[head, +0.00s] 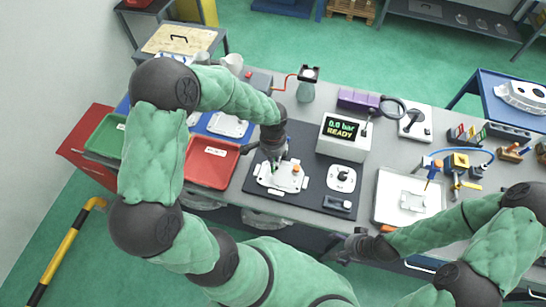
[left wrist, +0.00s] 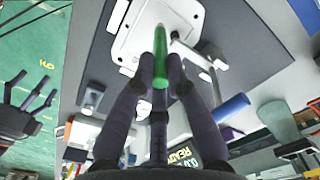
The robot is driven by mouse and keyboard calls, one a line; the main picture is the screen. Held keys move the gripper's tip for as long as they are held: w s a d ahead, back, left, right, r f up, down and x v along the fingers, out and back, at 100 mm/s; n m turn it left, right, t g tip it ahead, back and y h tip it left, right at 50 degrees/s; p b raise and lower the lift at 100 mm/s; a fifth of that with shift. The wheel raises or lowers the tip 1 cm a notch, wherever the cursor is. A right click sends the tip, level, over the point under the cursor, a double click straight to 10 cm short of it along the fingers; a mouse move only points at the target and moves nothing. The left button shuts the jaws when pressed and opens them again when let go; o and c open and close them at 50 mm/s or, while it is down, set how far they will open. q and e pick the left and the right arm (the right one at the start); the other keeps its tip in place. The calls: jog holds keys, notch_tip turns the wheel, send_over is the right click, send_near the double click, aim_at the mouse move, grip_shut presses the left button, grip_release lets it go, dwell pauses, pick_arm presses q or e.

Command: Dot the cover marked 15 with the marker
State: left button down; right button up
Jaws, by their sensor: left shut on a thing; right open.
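My left gripper (head: 277,160) is shut on a green marker, which stands out between its fingertips in the left wrist view (left wrist: 160,62). The marker points at a pale aluminium cover (head: 290,182) on the dark mat; the cover also shows in the left wrist view (left wrist: 131,46). The marker's end is over the cover's face; I cannot tell whether it touches. No number is readable on this cover. My right gripper (head: 345,247) is open and empty near the front edge of the bench, apart from the cover.
A pressure box reading "0.0 bar READY" (head: 345,134) stands right of the cover. A red tray (head: 209,163) lies left. Another cover (head: 228,125) is on a blue tray. A white tray (head: 385,206) holds a casting (head: 413,201). A metal clamp arm (left wrist: 200,55) is close to the marker.

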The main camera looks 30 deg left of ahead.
pick_arm(q)
jog(key=shift+s+f+b, duration=0.1)
jog(key=shift+f+b, duration=0.4)
jog(key=shift+f, duration=0.05)
dwell(1.6)
jog(key=shift+r, duration=0.15)
jog(key=shift+r+p, duration=2.5)
jog(key=shift+r, duration=0.95)
jog(key=shift+f, duration=0.1)
